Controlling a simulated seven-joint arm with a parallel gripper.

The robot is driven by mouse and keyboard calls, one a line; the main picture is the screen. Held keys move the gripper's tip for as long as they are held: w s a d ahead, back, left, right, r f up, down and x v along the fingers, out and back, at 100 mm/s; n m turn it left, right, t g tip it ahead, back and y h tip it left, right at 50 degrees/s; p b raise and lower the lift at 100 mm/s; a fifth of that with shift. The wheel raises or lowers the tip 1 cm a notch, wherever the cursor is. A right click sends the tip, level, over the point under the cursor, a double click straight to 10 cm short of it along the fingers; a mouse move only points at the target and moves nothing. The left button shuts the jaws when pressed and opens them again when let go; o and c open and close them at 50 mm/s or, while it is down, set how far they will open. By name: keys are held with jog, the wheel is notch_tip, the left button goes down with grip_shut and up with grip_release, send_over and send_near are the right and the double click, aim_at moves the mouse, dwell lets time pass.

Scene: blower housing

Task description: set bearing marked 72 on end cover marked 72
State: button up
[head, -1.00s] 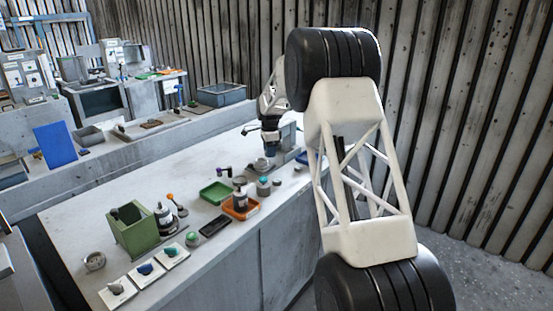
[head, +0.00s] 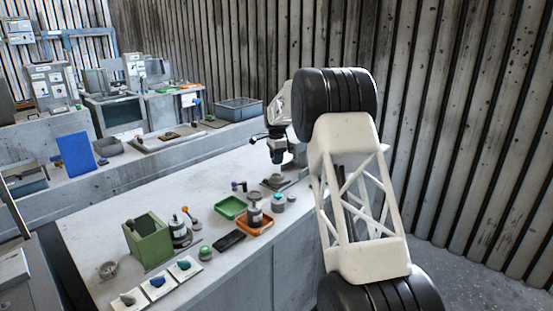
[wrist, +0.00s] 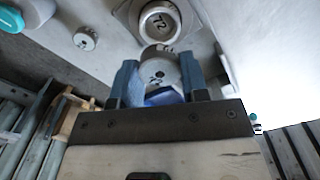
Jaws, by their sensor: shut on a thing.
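My gripper (wrist: 158,85) has its blue fingers shut on a grey round metal part, apparently the bearing (wrist: 162,68), with a dark hole in its face; its marking is not readable. The end cover (wrist: 159,24), marked 72, is a round ringed piece on a square plate, just above the held part in the wrist view. In the head view my gripper (head: 278,157) hangs over the bench, above the end cover (head: 276,181), with a visible gap. The held part is too small to make out there.
A small grey disc (wrist: 85,38) and a teal-topped part (wrist: 10,20) lie near the cover. On the bench (head: 205,265) stand a green tray (head: 226,212), an orange tray (head: 243,232) and a green bin (head: 148,243). Free bench lies left of the cover.

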jog(key=shift+f, duration=0.15)
jog(key=shift+f, duration=2.35)
jog(key=shift+f, duration=0.85)
dwell(1.5)
jog(key=o, duration=1.5)
jog(key=shift+r, duration=3.75)
